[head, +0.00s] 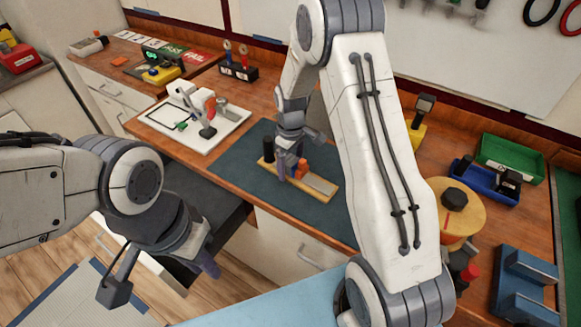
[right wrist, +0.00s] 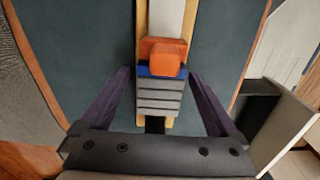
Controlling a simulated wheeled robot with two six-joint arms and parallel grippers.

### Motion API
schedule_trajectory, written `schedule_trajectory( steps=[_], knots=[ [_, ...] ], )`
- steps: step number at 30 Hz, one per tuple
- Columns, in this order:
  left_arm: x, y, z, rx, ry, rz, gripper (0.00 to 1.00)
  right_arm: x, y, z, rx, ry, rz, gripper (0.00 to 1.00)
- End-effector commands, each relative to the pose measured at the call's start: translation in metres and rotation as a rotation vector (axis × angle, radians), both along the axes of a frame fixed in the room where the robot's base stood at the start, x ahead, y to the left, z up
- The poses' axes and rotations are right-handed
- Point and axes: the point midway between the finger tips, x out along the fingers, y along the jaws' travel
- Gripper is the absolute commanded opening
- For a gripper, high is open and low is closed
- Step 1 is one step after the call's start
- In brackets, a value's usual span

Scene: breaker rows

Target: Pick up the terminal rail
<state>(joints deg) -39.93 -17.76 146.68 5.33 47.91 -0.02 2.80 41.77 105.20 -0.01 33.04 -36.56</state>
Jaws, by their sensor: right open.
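The terminal rail is a yellow wooden strip with a pale metal rail (head: 318,184) on the dark mat; in the right wrist view its pale rail (right wrist: 168,18) runs away from me. It carries an orange block (right wrist: 163,57), a thin blue piece and grey ribbed blocks (right wrist: 160,95). My right gripper (head: 289,165) is open above it. In the right wrist view its purple fingers (right wrist: 158,85) stand on either side of the grey blocks, with gaps. My left gripper (head: 205,262) hangs low at the left, away from the bench; its opening is not clear.
A black cylinder (head: 268,147) stands beside the strip. A white tray (head: 225,127) with parts lies to the left. A round wooden stand (head: 466,212), a blue bin (head: 487,187) and a green bin (head: 512,155) are to the right.

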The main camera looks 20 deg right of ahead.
Motion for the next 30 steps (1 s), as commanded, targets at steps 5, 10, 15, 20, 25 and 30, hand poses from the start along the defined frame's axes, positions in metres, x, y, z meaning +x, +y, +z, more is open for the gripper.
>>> schedule_trajectory(
  steps=[5, 10, 15, 20, 25, 30],
  knots=[
    [0.0, 0.0, 0.0, 0.0, 0.0, 0.0, 0.27, 0.0, 0.0, 0.0, 0.0, 0.0, 0.0, 0.61],
    [0.0, 0.0, 0.0, 0.0, 0.0, 0.0, 0.27, 0.0, 0.0, 0.0, 0.0, 0.0, 0.0, 0.0],
    [0.0, 0.0, 0.0, 0.0, 0.0, 0.0, 0.27, 0.001, 0.0, 0.001, 0.0, -0.002, 0.0, 0.0],
    [0.0, 0.0, 0.0, 0.0, 0.0, 0.0, 0.27, 0.001, 0.0, 0.002, -0.001, -0.003, 0.0, 0.0],
    [0.0, 0.0, -0.004, 0.0, 0.0, 0.0, 0.27, 0.002, 0.0, 0.011, 0.0, -0.006, 0.0, 0.0],
    [0.0, 0.0, -0.011, 0.0, 0.0, 0.0, 0.27, 0.002, 0.0, 0.035, -0.001, -0.009, 0.0, 0.0]
  ],
)
